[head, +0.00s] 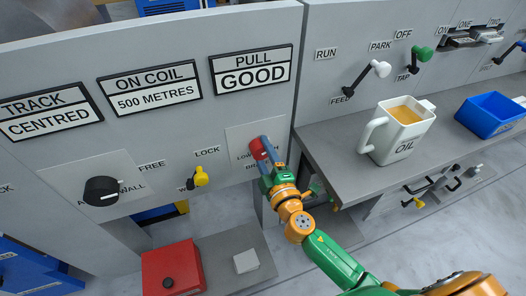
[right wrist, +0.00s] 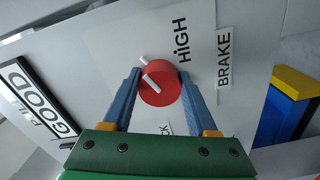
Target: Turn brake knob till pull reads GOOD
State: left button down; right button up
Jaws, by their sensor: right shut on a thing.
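The red brake knob (head: 257,148) sits on a pale plate on the grey panel; it also shows in the right wrist view (right wrist: 160,86) with a white pointer mark on its face. My right gripper (head: 264,158) is shut on the knob, one blue finger on each side of it. The fingers also show in the right wrist view (right wrist: 158,92). The pull display (head: 251,70) above the knob reads GOOD; it shows sideways in the right wrist view (right wrist: 40,102). The knob's lower label is partly hidden by the gripper. My left gripper is not in view.
A black knob (head: 101,191) and a yellow lock lever (head: 200,177) are left of the red knob. A red box (head: 172,270) stands below. A white OIL jug (head: 402,132) and a blue bin (head: 490,114) stand on the right counter.

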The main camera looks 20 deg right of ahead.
jog(key=shift+n, duration=0.6)
jog(key=o, duration=1.4)
jog(key=shift+s, duration=0.1)
jog(key=s, duration=0.7)
jog(key=shift+d+b, duration=0.1)
jog(key=shift+b, duration=0.25)
